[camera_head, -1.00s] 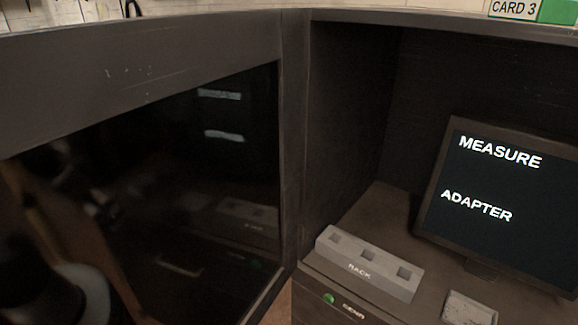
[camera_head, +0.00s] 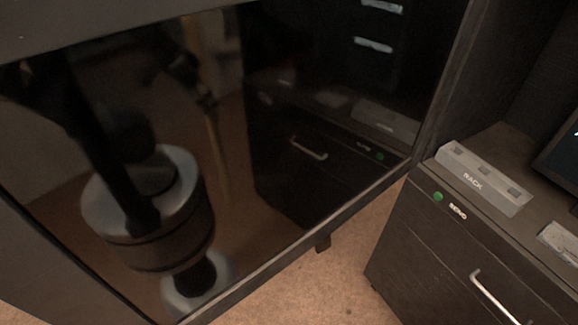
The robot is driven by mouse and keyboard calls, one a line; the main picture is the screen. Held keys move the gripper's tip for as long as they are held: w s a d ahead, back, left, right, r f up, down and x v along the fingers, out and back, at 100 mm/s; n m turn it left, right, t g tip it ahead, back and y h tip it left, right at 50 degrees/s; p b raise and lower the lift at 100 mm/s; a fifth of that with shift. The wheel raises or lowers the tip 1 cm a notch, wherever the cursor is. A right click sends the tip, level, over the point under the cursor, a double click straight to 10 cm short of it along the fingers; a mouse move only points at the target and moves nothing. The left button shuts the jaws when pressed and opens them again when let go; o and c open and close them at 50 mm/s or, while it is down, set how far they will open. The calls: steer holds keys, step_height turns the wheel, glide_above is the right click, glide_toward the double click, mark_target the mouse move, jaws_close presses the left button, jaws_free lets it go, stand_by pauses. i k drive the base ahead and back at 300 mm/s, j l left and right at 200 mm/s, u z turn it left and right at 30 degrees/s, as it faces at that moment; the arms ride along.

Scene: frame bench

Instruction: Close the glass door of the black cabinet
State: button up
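The glass door (camera_head: 235,115) stands wide open and fills the left and middle of the head view. It has dark, mirror-like glass in a dark frame. Its right edge meets the side of the black cabinet (camera_head: 520,85), whose open interior shows at the upper right. The glass reflects a pale rounded body with a dark upright part, which looks like my own, and a drawer front with a handle. My gripper is not seen directly, so its distance from the door cannot be told.
A grey rack (camera_head: 480,184) and a grey block (camera_head: 560,240) rest on the cabinet's surface, by a monitor edge (camera_head: 562,165). Below are a green button (camera_head: 438,197) marked SEND and a drawer handle (camera_head: 492,298). Bare brown floor (camera_head: 330,285) lies under the door's lower edge.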

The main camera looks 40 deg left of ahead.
mark_target(164, 172)
steer(key=k+j+z, duration=0.1)
steer(key=k+j, duration=0.2)
steer(key=k+j+z, duration=0.1)
steer(key=k, duration=0.45)
steer(key=k+j, duration=0.35)
steer(key=k+j+z, duration=0.15)
steer(key=k, duration=0.35)
steer(key=j+z, duration=0.2)
steer(key=j, duration=2.1)
steer(key=i+z, duration=0.05)
